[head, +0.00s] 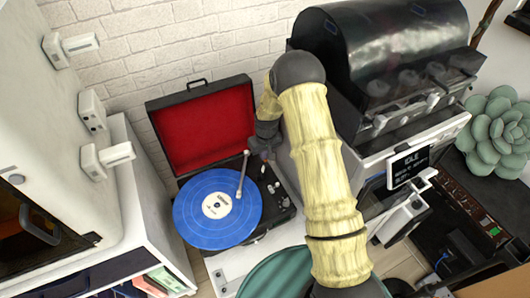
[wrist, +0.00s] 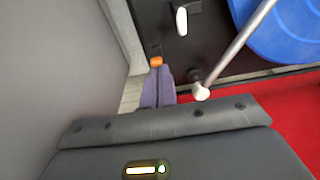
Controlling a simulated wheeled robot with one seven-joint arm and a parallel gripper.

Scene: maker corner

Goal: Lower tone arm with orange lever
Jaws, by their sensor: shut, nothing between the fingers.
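The turntable is an open black case with a red-lined lid (head: 204,128) and a blue record (head: 205,226) on it. The silver tone arm (head: 242,176) reaches over the record's right part; I cannot tell whether its tip touches. It also shows in the wrist view (wrist: 238,48) with its white rear end. The orange lever (wrist: 156,62) shows as a small orange tip right at the ends of my fingers. My gripper (wrist: 158,76) is shut and empty, touching or almost touching the lever. In the head view my gripper (head: 264,157) is beside the tone arm's base.
A white slider or knob (wrist: 182,21) stands on the deck beyond the lever. A black-hooded machine with a screen (head: 409,164) stands to the right. A white cabinet (head: 65,120) is on the left, and a brick wall is behind.

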